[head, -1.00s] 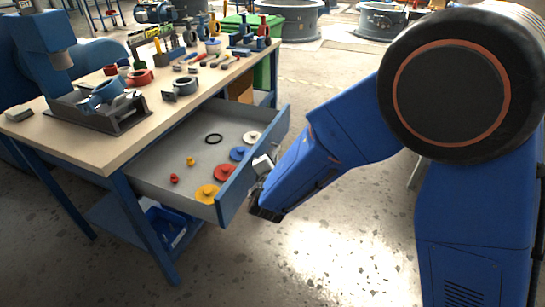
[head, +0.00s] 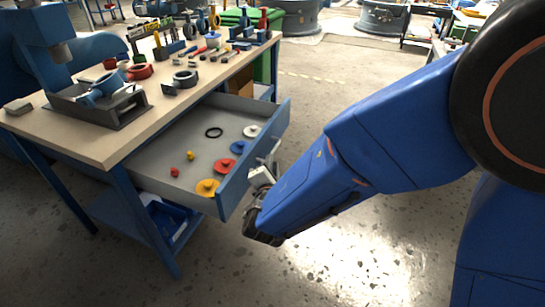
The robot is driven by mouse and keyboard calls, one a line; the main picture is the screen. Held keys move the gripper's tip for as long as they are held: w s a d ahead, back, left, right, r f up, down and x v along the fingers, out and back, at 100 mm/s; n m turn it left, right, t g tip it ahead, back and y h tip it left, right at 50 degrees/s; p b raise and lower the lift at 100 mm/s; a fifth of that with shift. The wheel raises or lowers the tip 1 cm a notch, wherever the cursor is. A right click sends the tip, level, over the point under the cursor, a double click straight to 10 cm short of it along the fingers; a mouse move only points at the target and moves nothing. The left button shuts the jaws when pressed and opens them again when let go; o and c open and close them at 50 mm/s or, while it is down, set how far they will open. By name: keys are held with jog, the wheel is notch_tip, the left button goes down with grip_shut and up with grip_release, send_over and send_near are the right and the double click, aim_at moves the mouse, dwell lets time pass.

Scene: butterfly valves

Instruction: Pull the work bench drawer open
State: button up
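The drawer (head: 236,180) of the work bench (head: 97,146) stands pulled well out, its blue front facing right. Inside lie a black ring (head: 214,132), yellow (head: 207,187), red (head: 222,166), blue (head: 238,147) and white (head: 251,131) discs, and two small knobs, one red and one yellow. My gripper (head: 262,176) is at the outer face of the drawer front, beside a pale handle bar. The fingers are small and partly hidden by my blue arm, so I cannot tell whether they grip the handle or only stand by it.
The bench top holds a grey vise-like tray (head: 100,105), a red ring (head: 140,71) and several tools. A blue bin (head: 168,220) sits on the lower shelf. The speckled floor right of the drawer is clear apart from my arm. Large round valve bodies stand at the back.

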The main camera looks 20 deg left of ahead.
jog(key=v, duration=0.8)
jog(key=shift+w+d, duration=0.1)
jog(key=w+d+r+m+g+h, duration=0.2)
jog(key=d+m+h, duration=0.15)
jog(key=d, duration=0.75)
jog(key=w+d+r+m+g+h, duration=0.1)
jog(key=w+d+m+h, duration=0.3)
jog(key=d, duration=0.6)
jog(key=d+r+m+g+h, duration=0.25)
jog(key=d+m, duration=0.25)
jog(key=d, duration=0.6)
jog(key=s+d+f+m+g+y, duration=0.15)
jog(key=s+d+m+g, duration=0.45)
jog(key=s+d+m, duration=0.65)
jog(key=s+d+r+m+t+y, duration=0.1)
jog(key=s+d+r+m+y, duration=0.1)
jog(key=s, duration=0.4)
jog(key=shift+r+y, duration=0.55)
jog(key=shift+y, duration=0.7)
